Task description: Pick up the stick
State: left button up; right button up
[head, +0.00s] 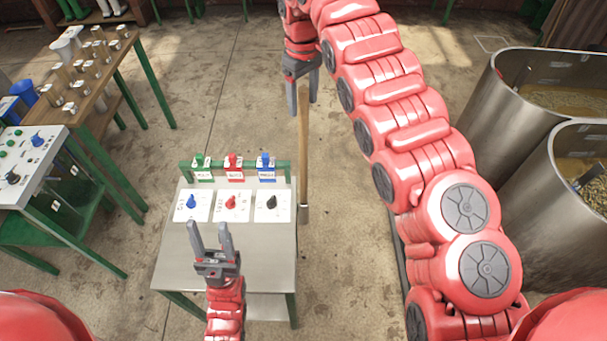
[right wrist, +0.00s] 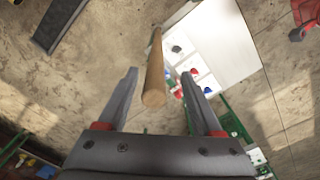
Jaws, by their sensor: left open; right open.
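The stick (head: 304,150) is a long wooden rod by the right edge of the small metal control table, its top towards my right gripper. It also shows in the right wrist view (right wrist: 154,75), its round end facing the camera between the fingers. My right gripper (head: 302,103) is open at the stick's upper end, fingers on either side; I cannot tell whether they touch it. My left gripper (head: 208,226) is open and empty over the front of the control table (head: 260,240).
The control table carries blue, red and black knobs and a green rail with coloured switches. A wooden table (head: 118,45) with metal cylinders and a control panel (head: 28,160) are at left. Steel vats (head: 490,120) stand at right. The floor (head: 235,110) behind the control table is clear.

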aim_at(303, 114)
jog(key=shift+f+p, duration=0.3)
jog(key=shift+p, duration=0.25)
jog(key=f+p, duration=0.1)
jog(key=f, duration=0.2)
jog(key=f+p, duration=0.1)
jog(key=shift+w+d+f+p, duration=0.1)
jog(key=shift+w+f+p, duration=0.2)
grip_shut()
dwell(0.7)
